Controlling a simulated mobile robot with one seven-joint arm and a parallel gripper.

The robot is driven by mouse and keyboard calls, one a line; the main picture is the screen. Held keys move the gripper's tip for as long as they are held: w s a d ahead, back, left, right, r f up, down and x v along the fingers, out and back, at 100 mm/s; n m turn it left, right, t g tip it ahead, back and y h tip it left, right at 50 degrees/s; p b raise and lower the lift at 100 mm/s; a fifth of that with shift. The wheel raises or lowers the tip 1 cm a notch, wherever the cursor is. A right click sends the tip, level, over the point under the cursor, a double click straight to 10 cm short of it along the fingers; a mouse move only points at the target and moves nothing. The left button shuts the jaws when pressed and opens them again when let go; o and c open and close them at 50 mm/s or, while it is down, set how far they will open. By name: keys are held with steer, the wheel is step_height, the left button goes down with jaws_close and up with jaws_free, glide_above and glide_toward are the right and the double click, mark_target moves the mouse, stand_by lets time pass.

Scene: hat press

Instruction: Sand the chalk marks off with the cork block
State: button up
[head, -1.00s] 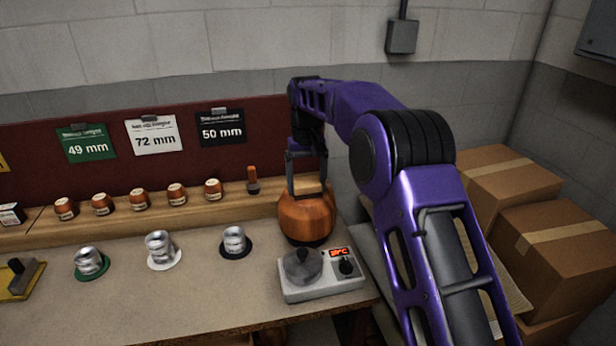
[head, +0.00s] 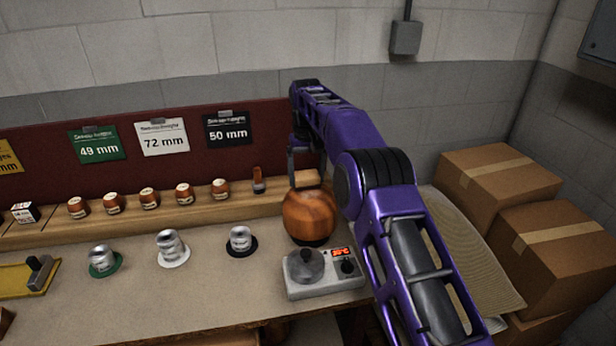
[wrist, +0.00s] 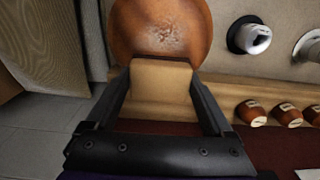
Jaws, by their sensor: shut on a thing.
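My gripper (head: 306,168) is shut on the cork block (head: 307,179), a tan block. The block also shows between the fingers in the wrist view (wrist: 161,88). An orange-brown rounded wooden hat form (head: 309,216) stands on the bench just below the block. In the wrist view the form (wrist: 135,35) has a patch of pale chalky marks (wrist: 165,38) on its surface, just beyond the block's edge. The block is at the form's upper back side; I cannot tell whether they touch.
A grey device with a red display (head: 325,275) stands in front of the form. Several metal cylinders on coloured discs (head: 172,248) stand to the left, with several small brown pots (head: 149,199) on the back ledge. Cardboard boxes (head: 570,240) are stacked at right.

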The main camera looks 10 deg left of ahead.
mark_target(313, 203)
steer(key=shift+f+b, duration=0.3)
steer(key=shift+b, duration=0.35)
steer(key=shift+s+d+b, duration=0.1)
steer(key=shift+s+b, duration=0.1)
steer(key=shift+b, duration=0.25)
steer(key=s+b, duration=0.1)
steer(key=b, duration=0.1)
steer(key=s+d+b, duration=0.1)
steer(key=b, duration=0.1)
steer(key=shift+s+d+r+b, duration=0.2)
steer(key=shift+s+b, duration=0.25)
steer(key=shift+b, duration=0.35)
steer(key=shift+s+d+f+b, duration=0.15)
steer(key=shift+s+b, duration=0.25)
steer(key=shift+b, duration=0.45)
steer(key=shift+s+d+b, duration=0.25)
steer(key=shift+s+b, duration=0.25)
steer(key=shift+b, duration=0.25)
steer(key=shift+s+d+r, duration=0.15)
steer(key=shift+s+r, duration=0.05)
steer(key=shift+s, duration=0.15)
steer(key=shift+s+d, duration=0.25)
steer(key=shift+s, duration=0.2)
